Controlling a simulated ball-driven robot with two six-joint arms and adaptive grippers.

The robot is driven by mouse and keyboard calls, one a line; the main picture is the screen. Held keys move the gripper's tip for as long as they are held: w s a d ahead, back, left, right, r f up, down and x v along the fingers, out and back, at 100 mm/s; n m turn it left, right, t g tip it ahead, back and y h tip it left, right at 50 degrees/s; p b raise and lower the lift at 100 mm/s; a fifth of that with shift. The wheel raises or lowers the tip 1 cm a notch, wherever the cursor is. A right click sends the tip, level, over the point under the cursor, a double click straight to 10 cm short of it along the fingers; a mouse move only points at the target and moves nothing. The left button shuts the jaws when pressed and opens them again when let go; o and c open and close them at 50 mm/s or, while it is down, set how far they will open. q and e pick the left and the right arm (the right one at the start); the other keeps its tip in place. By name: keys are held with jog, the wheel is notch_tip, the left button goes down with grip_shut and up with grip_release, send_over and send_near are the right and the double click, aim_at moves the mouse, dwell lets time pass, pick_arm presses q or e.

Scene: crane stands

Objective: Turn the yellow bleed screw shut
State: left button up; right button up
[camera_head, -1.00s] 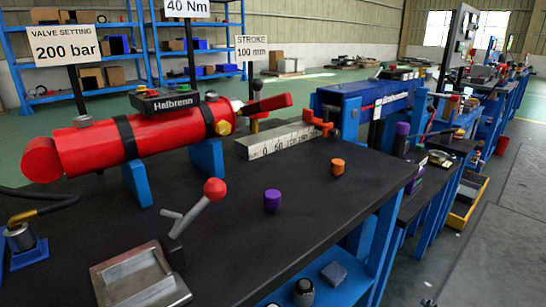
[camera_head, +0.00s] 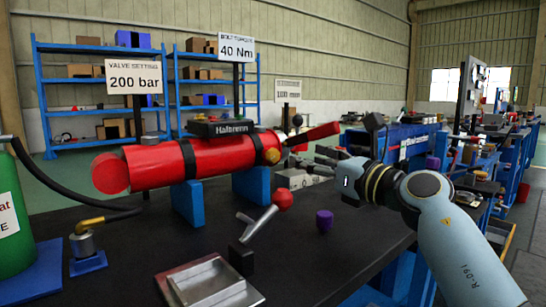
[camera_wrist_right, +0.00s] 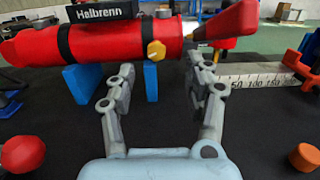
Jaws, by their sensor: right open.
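The yellow bleed screw (camera_head: 271,156) is a small hex-headed screw on the right end of the red cylinder (camera_head: 160,166), facing the bench front. In the right wrist view the yellow bleed screw (camera_wrist_right: 156,50) shows just beyond my fingers, nearly centred between them. My right gripper (camera_head: 318,160) reaches in from the right, to the right of the screw. In the right wrist view my right gripper (camera_wrist_right: 160,67) has both fingers spread apart with nothing between them; whether they touch the screw cannot be told. My left gripper is not in view.
The cylinder rests on blue supports (camera_head: 250,186). A red-tipped handle (camera_head: 325,130) extends from its right end. A red-knobbed lever (camera_head: 282,200), metal tray (camera_head: 212,284) and purple cap (camera_head: 325,220) are on the bench. A scale bar (camera_wrist_right: 265,82) lies right of the fingers.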

aim_at(275, 155)
jog(key=shift+n+g, duration=0.6)
jog(key=shift+n, duration=0.1)
jog(key=b+x, duration=0.1)
jog(key=x, duration=0.6)
jog(key=f+b+x, duration=0.1)
jog(key=x, duration=0.2)
jog(key=shift+w+a+f+b, duration=0.1)
jog(key=shift+a+b, duration=0.15)
jog(key=shift+b, duration=0.1)
jog(key=shift+w+a, duration=0.4)
jog(key=shift+w, duration=0.1)
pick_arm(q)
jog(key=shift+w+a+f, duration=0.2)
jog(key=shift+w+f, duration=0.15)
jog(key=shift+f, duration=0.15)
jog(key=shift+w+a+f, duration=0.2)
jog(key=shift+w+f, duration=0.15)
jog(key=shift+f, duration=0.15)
